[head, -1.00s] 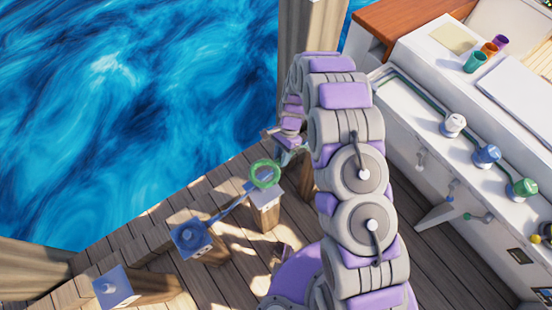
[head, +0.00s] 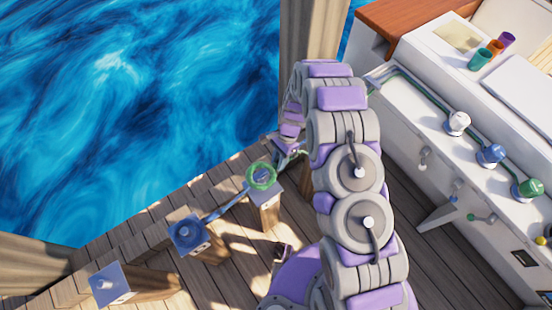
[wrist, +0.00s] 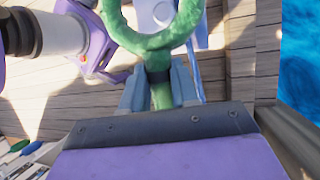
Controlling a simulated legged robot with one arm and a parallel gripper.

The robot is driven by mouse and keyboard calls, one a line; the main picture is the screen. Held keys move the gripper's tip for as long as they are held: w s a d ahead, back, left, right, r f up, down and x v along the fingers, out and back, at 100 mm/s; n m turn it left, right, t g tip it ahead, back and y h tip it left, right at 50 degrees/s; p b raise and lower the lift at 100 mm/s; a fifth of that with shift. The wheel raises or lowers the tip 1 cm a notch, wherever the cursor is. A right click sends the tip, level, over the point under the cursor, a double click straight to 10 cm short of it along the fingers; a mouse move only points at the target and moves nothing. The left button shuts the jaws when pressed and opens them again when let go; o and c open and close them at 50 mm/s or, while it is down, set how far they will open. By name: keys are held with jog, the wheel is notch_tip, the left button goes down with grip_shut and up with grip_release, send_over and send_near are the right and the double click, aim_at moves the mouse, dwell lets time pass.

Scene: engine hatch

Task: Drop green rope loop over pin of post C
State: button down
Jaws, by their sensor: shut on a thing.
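My gripper (wrist: 160,86) is shut on the stem of the green rope loop (wrist: 120,32), with the ring sticking out beyond the fingertips. In the head view the green ring (head: 262,187) lies flat over the top of the rightmost short post (head: 265,212). My gripper (head: 286,157) is just up and right of it, partly hidden by my arm. In the wrist view a pale blue post top with a roundish pin (wrist: 162,12) shows through the ring. I cannot tell whether the ring is above the pin or around it. No post letter is readable.
A left post (head: 150,286) has a bare pin. A white console (head: 430,118) with white, blue and green knobs stands right. Water lies beyond the deck edge.

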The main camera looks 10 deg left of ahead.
jog(key=shift+d+f, duration=0.45)
jog(key=shift+f, duration=0.05)
notch_tip(320, 180, down, 7)
jog(key=b, duration=0.2)
jog(key=shift+a+f+b, duration=0.2)
jog(key=shift+a+b, duration=0.1)
jog(key=shift+b, duration=0.05)
dwell(0.4)
jog(key=shift+a+f, duration=0.1)
jog(key=shift+a, duration=0.05)
jog(key=shift+a+f, duration=0.15)
jog(key=shift+f, duration=0.1)
